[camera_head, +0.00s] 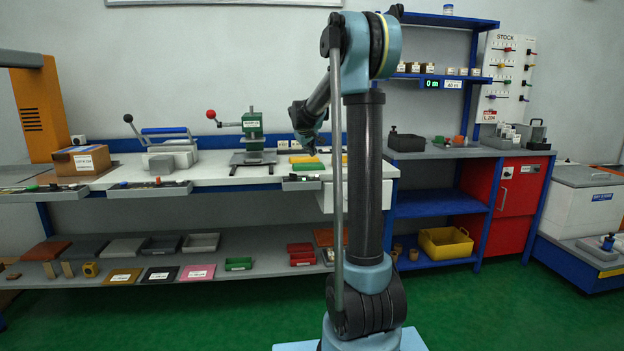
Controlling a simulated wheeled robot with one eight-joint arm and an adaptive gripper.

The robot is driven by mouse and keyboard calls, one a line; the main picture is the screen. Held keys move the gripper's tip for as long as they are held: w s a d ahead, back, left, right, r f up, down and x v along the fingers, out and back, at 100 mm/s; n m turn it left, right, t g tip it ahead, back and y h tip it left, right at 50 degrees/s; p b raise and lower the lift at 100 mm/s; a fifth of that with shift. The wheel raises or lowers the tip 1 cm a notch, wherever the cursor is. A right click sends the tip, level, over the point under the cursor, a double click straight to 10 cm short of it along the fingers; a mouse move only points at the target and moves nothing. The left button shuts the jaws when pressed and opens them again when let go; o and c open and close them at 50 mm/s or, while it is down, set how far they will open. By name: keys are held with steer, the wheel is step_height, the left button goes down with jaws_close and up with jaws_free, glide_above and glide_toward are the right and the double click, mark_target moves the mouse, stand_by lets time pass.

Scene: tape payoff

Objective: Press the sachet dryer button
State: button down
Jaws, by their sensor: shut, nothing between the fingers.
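No part is readable as the sachet dryer by its label. A red cabinet (517,200) under the right-hand counter carries a small white control box (507,172) with a dark knob or button and a white label beside it; the print is too small to read. My gripper (311,151) hangs at the end of my arm in the middle of the picture, in front of the long white bench. It is shut and empty, pointing down, and appears well to the left of the red cabinet. My upright arm hides part of the bench's right end.
The white bench (225,177) holds a green press (252,130), a blue-handled device (166,140) and a cardboard box (82,160). A yellow bin (445,243) sits low in the blue shelving. A white chest (590,198) stands far right. Green floor in front is clear.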

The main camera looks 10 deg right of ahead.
mark_target(310, 175)
steer(key=shift+f, duration=3.55)
steer(key=shift+f, duration=0.85)
steer(key=shift+s+r, duration=0.1)
steer(key=shift+r, duration=0.85)
steer(key=shift+r, duration=0.1)
steer(key=shift+r, duration=2.4)
